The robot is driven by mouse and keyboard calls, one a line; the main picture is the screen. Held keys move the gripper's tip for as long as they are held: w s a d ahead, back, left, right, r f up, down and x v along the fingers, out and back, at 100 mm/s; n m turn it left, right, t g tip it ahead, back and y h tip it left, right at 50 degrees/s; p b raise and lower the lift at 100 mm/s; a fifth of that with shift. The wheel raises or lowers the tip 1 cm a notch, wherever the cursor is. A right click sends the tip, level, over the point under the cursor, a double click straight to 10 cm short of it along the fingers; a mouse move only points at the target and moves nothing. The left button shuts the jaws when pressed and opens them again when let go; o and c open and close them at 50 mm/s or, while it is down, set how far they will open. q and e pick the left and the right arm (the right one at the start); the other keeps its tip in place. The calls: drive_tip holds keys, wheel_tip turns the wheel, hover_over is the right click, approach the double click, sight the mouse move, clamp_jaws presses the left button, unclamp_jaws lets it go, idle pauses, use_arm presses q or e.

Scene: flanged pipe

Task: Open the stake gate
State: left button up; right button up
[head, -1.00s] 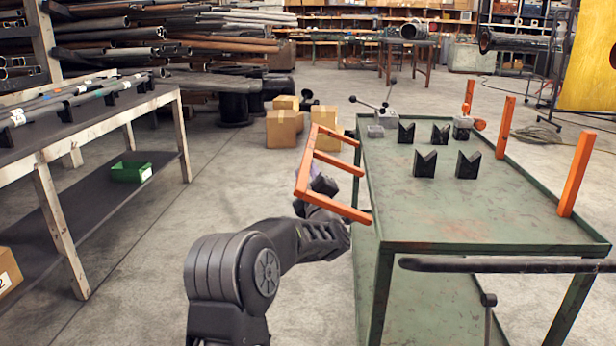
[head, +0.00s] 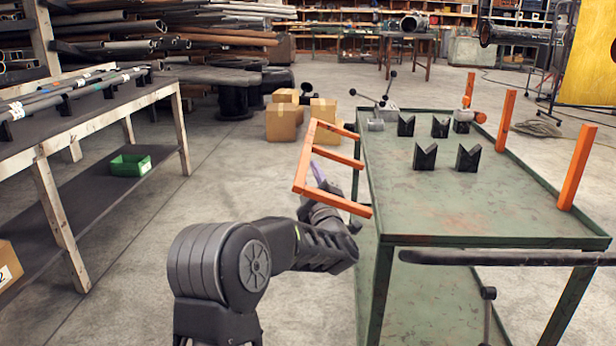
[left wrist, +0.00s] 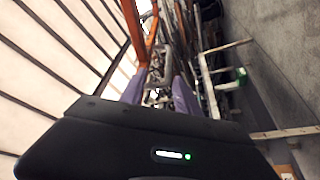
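The stake gate (head: 302,158), an orange frame of bars, hangs out from the left side of the green cart (head: 450,215), tilted outward over the floor. My left gripper (head: 317,172) is just beneath the gate's lower bars, and its purple fingertips point up. In the left wrist view the two purple fingers (left wrist: 158,92) stand apart with no bar clearly between them. Orange gate bars (left wrist: 136,32) show beyond the fingers there. I cannot tell whether a finger touches the gate. My right gripper is not in view.
Several black V-blocks (head: 425,157) and upright orange stakes (head: 575,167) stand on the cart. A lever device (head: 376,122) is at its far left corner. Cardboard boxes (head: 282,121) lie on the floor behind the gate. A pipe bench (head: 110,110) stands left; floor between is clear.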

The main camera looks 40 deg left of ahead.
use_arm(q)
drive_tip(key=b+v, duration=0.2)
drive_tip(key=v, duration=0.5)
drive_tip(key=shift+w+d+r, duration=0.15)
drive_tip(key=shift+d+r, duration=0.05)
drive_tip(key=shift+d, duration=0.2)
drive_tip(key=shift+b, duration=0.45)
